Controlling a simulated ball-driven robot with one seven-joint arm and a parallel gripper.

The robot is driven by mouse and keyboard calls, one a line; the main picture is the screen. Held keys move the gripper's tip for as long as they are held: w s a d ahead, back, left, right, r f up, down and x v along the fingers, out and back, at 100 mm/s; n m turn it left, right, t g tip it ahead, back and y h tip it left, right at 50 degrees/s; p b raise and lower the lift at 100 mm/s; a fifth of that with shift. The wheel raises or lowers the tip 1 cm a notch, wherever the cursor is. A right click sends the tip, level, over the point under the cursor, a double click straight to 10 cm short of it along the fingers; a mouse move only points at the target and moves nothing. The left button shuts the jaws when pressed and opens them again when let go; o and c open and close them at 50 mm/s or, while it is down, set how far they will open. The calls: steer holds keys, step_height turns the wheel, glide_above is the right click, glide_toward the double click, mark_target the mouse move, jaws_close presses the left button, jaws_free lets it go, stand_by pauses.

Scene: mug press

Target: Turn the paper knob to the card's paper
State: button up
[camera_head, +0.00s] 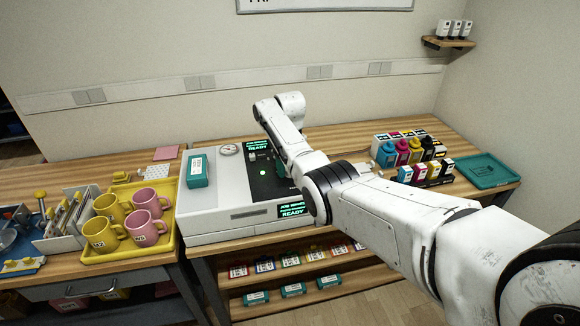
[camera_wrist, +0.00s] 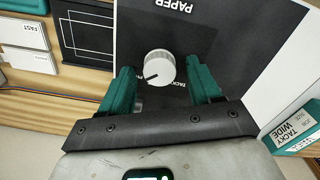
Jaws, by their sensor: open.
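The paper knob (camera_wrist: 160,68) is a round white ribbed dial on a dark panel, under the upside-down word PAPER in the wrist view. Its black mark points left and slightly down in the picture. Upside-down lettering, seemingly TACKY, shows beside it, partly cut off by the knob and a finger. My gripper (camera_wrist: 162,80) is open, with one teal finger on each side of the knob and visible gaps between. I cannot make out which item is the card.
A teal box labelled TACKY WIDE (camera_wrist: 294,130) lies to the right in the wrist view. In the head view, the pale press (camera_head: 235,222) stands between a yellow tray of mugs (camera_head: 172,230) and several ink bottles (camera_head: 402,150). A teal tray (camera_head: 485,171) lies far right.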

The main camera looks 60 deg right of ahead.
step_height(320, 180, up, 10)
steer(key=b, duration=0.1)
steer(key=shift+r, duration=0.25)
stand_by(0.5)
